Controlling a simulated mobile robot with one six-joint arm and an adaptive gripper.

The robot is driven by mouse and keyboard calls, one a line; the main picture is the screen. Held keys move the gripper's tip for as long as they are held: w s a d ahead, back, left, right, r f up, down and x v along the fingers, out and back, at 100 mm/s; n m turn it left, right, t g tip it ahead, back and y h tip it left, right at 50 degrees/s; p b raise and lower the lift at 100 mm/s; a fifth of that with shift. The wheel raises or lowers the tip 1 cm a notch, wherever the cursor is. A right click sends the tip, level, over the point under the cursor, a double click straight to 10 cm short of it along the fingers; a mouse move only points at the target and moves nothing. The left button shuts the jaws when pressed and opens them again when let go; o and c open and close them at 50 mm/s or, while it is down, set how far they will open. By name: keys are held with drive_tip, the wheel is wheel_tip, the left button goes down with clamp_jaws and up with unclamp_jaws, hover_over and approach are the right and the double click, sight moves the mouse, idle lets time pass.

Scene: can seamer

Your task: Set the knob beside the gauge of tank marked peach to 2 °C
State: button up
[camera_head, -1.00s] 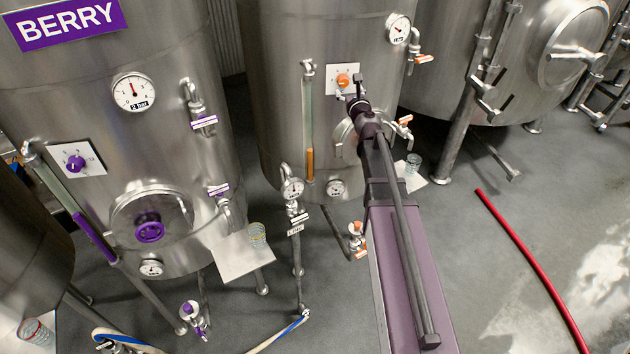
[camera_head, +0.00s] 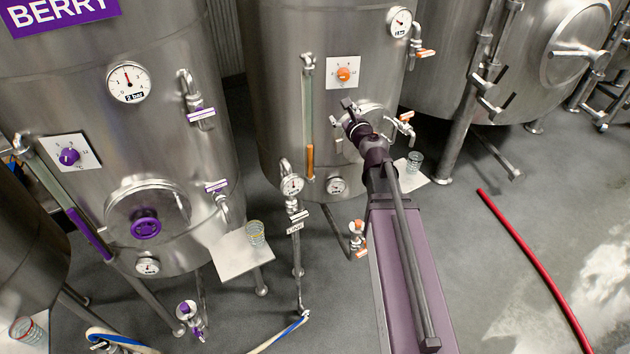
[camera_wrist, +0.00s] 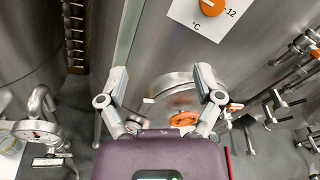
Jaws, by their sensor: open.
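The orange knob (camera_head: 343,75) sits on a white dial plate (camera_head: 332,84) on the middle steel tank (camera_head: 285,60). That tank has orange fittings; no name sign on it shows. In the wrist view the knob (camera_wrist: 211,5) is cut by the top edge, beside the printed 12 and °C. Its exact setting is too small to read. A round gauge (camera_head: 398,22) is at the tank's upper right. My gripper (camera_head: 348,108) is below the knob, apart from it, in front of the round hatch. In the wrist view its two fingers (camera_wrist: 160,78) are spread and empty.
The BERRY tank (camera_head: 210,110) with a purple knob (camera_head: 69,156) stands at left. Valves (camera_head: 405,122) and a glass (camera_head: 414,162) on a small shelf are right of my gripper. A sight tube (camera_head: 308,110) runs left of the plate. A red hose (camera_head: 530,258) lies on the floor.

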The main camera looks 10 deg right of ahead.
drive_tip(key=s+a+f+n+g+y+b, duration=0.2)
drive_tip(key=s+a+f+n+g+b, duration=0.1)
drive_tip(key=f+n, duration=0.4)
drive_tip(key=s+a+f+n+g+y+b, duration=0.2)
drive_tip(key=a+f+n+b, duration=0.4)
drive_tip(key=f, duration=0.4)
drive_tip(key=shift+s+a+f+n+g+b, duration=0.3)
drive_tip(key=shift+s+n+g+b, duration=0.2)
drive_tip(key=shift+s+g, duration=0.2)
drive_tip(key=s+d+f+n+g+h+b, duration=0.3)
drive_tip(key=s+f+n+g+h+b, duration=0.3)
drive_tip(key=s+f+n+g, duration=0.4)
drive_tip(key=s+f+n, duration=0.5)
drive_tip(key=s+f, duration=0.1)
drive_tip(key=s, duration=0.2)
drive_tip(key=shift+s+f+g+h, duration=0.15)
drive_tip(key=shift+f+g+h, duration=0.2)
drive_tip(key=shift+g+h, duration=0.05)
